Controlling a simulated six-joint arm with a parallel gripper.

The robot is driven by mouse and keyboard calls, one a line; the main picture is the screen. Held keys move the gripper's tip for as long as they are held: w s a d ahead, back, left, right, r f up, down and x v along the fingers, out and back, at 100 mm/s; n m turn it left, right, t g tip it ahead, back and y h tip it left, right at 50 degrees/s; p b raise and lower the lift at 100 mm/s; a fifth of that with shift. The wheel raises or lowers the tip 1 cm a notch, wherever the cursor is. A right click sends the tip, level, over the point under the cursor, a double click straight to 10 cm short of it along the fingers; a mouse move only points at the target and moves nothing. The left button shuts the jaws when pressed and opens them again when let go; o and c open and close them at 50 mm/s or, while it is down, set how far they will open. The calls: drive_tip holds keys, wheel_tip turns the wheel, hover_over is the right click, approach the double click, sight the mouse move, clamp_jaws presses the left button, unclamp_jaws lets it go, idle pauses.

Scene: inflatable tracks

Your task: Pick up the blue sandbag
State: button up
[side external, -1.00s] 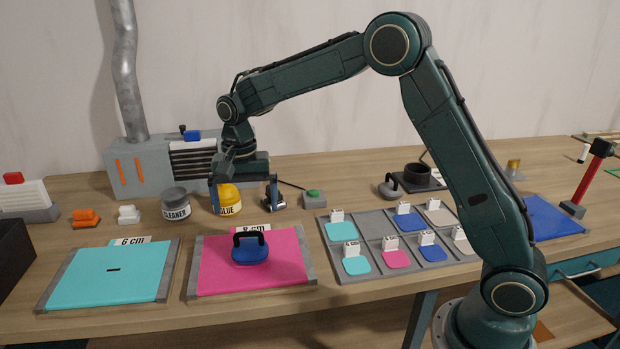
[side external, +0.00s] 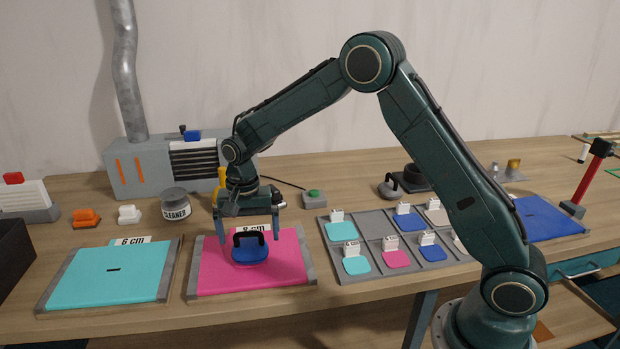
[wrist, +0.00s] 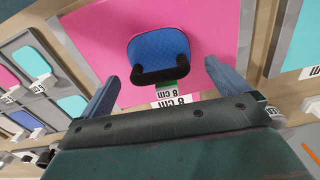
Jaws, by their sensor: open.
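The blue sandbag (side external: 249,252) lies on the pink sheet (side external: 290,262), with its black handle standing up from it. It also shows in the wrist view (wrist: 158,50), with the dark handle on the side nearer my gripper. My gripper (side external: 249,236) is open and empty, pointing down just above and behind the sandbag. In the wrist view its two blue-grey fingers (wrist: 162,88) are spread wide, one to each side of the sandbag and short of it. I see no contact between fingers and sandbag.
A turquoise sheet (side external: 110,272) lies left of the pink one. A grey tray (side external: 375,225) of colored patches lies to the right. The cleaner tin (side external: 175,204) and a grey machine (side external: 150,168) stand behind. The yellow glue pot is mostly hidden by my gripper.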

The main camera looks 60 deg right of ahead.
sight(249, 242)
drive_tip(key=shift+f, duration=1.75)
drive_tip(key=shift+r, duration=0.1)
drive_tip(key=c, duration=1.5)
wheel_tip(249, 242, up, 20)
